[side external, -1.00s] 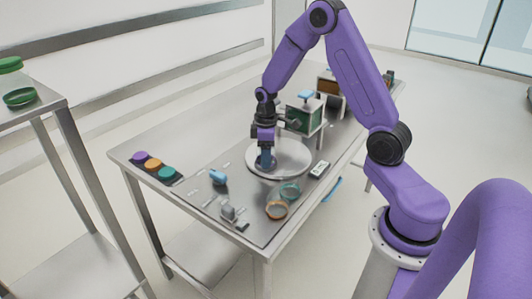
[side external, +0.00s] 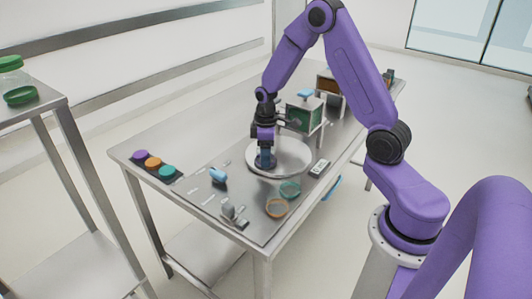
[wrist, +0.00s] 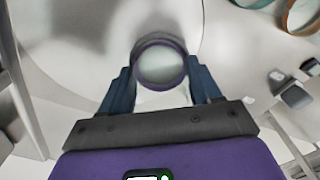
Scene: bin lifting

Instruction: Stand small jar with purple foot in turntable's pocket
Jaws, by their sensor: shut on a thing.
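The small jar with purple foot (wrist: 160,64) shows end-on in the wrist view as a round, glassy shape with a purple ring. My gripper (wrist: 160,80) is shut on it, with a blue finger on each side. In the side external view my gripper (side external: 265,160) points down over the near-left part of the turntable (side external: 292,156), a pale round disc on the table. My fingers hide the jar there. The turntable also shows in the wrist view (wrist: 85,30) beneath the jar. I cannot make out the pocket, or whether the jar touches the disc.
A green-fronted box (side external: 304,116) stands close behind the turntable. A blue item (side external: 218,176) and a grey fixture (side external: 232,214) are to the left.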

